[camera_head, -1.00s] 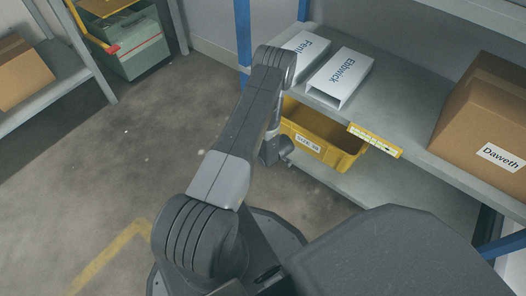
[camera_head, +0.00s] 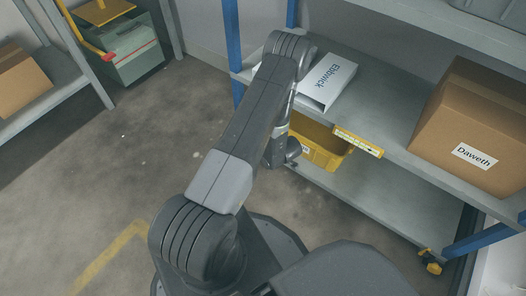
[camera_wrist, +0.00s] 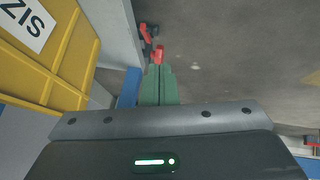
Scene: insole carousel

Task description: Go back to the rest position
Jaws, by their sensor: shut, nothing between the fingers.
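My gripper (camera_wrist: 158,70) shows in the wrist view as two green fingers side by side, closed together with nothing between them. It points down over the concrete floor, to the right of the yellow bin (camera_wrist: 78,62). In the head view my arm reaches from the base towards the shelf unit, and its wrist is beside the left end of the yellow bin (camera_head: 318,152). The fingers are hidden there. The arm also covers part of the upper shelf.
The grey shelf (camera_head: 392,108) holds a white box marked Ebbwick (camera_head: 330,82) and a cardboard box marked Daweth (camera_head: 470,130). A blue post (camera_head: 233,45) stands close to my arm. A green crate (camera_head: 130,50) is at the back left. The floor (camera_head: 90,175) at left is clear.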

